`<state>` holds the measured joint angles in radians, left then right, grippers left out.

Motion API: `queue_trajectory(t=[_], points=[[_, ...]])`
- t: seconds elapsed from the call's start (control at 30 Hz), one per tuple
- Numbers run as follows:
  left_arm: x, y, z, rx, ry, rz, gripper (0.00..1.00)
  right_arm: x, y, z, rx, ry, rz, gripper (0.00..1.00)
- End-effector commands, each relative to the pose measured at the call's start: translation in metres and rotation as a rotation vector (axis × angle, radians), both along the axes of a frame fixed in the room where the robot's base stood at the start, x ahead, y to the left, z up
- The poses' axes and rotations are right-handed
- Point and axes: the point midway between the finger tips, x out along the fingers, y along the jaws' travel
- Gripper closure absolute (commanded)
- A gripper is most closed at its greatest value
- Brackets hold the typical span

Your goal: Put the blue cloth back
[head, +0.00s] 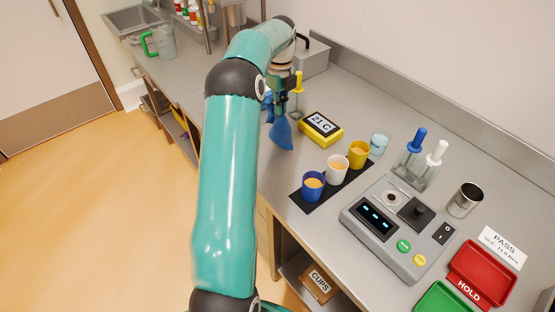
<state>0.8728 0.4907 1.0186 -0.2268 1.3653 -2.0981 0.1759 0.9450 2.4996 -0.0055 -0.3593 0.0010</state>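The blue cloth (281,134) hangs in a bunched, pointed shape below my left gripper (276,108), near the back left of the steel counter. My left gripper points down and looks shut on the upper part of the cloth. The arm covers part of this area, and the fingertips are small and partly hidden. I cannot tell whether the cloth's lower end touches the counter. My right gripper is not in view.
A yellow-handled tool (298,90) stands close beside the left gripper. A yellow thermometer (321,128) lies to the right, and several cups stand on a black mat (304,201). A grey metal box (313,58) is behind. A sink (138,19) and green-handled jug (162,42) are far left.

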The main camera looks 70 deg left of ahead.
Motion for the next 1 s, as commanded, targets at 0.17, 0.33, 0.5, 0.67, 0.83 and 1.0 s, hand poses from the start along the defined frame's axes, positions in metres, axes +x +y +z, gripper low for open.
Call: queue_trajectory(t=[0.17, 0.33, 0.5, 0.67, 0.83, 1.0], points=[[-0.009, -0.015, -0.02, -0.003, 0.002, -0.001, 1.0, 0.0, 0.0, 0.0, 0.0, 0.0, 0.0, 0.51], [-0.021, -0.037, -0.024, 0.0, 0.001, -0.002, 1.0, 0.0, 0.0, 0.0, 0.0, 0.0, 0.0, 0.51], [-0.034, -0.061, -0.03, 0.0, 0.0, -0.002, 1.0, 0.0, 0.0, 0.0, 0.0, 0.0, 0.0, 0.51], [-0.046, -0.083, -0.049, -0.002, 0.002, -0.002, 1.0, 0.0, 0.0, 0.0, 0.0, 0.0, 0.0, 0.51], [-0.06, -0.106, -0.068, -0.002, 0.003, -0.002, 1.0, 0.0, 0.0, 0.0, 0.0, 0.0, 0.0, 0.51], [-0.069, -0.124, -0.083, 0.0, 0.001, -0.002, 1.0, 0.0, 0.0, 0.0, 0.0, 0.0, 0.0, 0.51]])
